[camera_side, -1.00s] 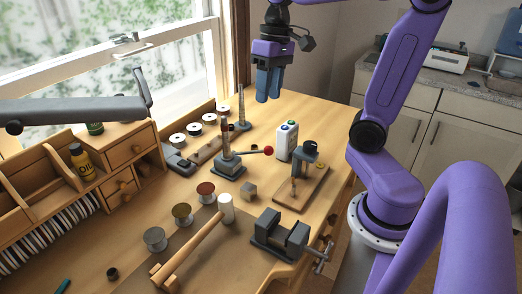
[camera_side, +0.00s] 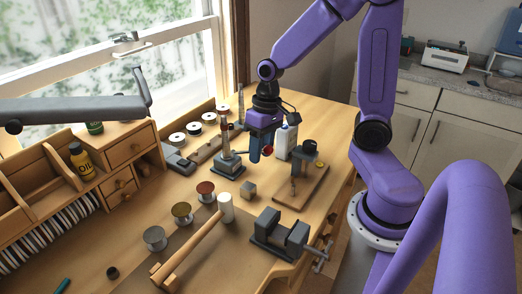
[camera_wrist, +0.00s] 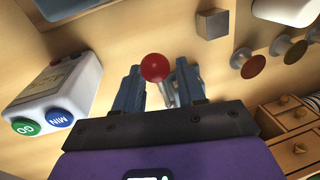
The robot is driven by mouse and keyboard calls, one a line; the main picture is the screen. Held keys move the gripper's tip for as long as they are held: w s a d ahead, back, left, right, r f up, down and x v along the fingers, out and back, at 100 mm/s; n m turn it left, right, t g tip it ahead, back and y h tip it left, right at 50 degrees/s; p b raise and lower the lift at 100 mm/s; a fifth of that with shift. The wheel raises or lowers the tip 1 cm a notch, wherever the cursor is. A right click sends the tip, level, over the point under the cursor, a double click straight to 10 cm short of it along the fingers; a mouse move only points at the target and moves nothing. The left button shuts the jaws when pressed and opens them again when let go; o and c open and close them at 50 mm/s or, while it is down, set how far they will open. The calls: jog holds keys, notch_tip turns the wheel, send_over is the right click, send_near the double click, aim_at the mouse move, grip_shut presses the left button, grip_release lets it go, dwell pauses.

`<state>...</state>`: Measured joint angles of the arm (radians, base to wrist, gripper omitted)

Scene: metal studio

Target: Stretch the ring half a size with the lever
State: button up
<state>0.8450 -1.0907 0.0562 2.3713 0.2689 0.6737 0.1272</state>
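The ring stretcher is a grey base (camera_side: 228,168) with an upright post (camera_side: 225,140) on the bench. Its lever ends in a red ball (camera_side: 268,151), partly covered by my gripper in the side view. In the wrist view the red ball (camera_wrist: 154,67) appears between my two fingers, with a piece of the metal lever (camera_wrist: 168,92) below it. My gripper (camera_wrist: 157,85) is open, with a finger on each side of the ball; I cannot tell whether either touches. In the side view my gripper (camera_side: 261,152) hangs just right of the post. I cannot make out the ring.
A white box (camera_side: 286,140) with green and blue buttons stands close to the right of my gripper. A metal block (camera_side: 248,189), a vise (camera_side: 281,234) and a hammer (camera_side: 190,247) are nearer. A tapered rod (camera_side: 241,103) stands behind.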

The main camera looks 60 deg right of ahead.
jog(key=shift+f, duration=0.3)
grip_shut()
jog(key=shift+a, duration=0.1)
jog(key=shift+w+r+g, duration=0.35)
jog(key=shift+r+g, duration=0.15)
jog(key=shift+g, duration=0.15)
jog(key=shift+w+r+g, duration=0.3)
jog(key=shift+r+g, duration=0.15)
jog(key=shift+g, duration=0.2)
jog(key=shift+w+a+r+g, duration=0.1)
jog(key=shift+w+r+g, duration=0.2)
jog(key=shift+w+r, duration=0.4)
jog(key=shift+s+r, duration=0.1)
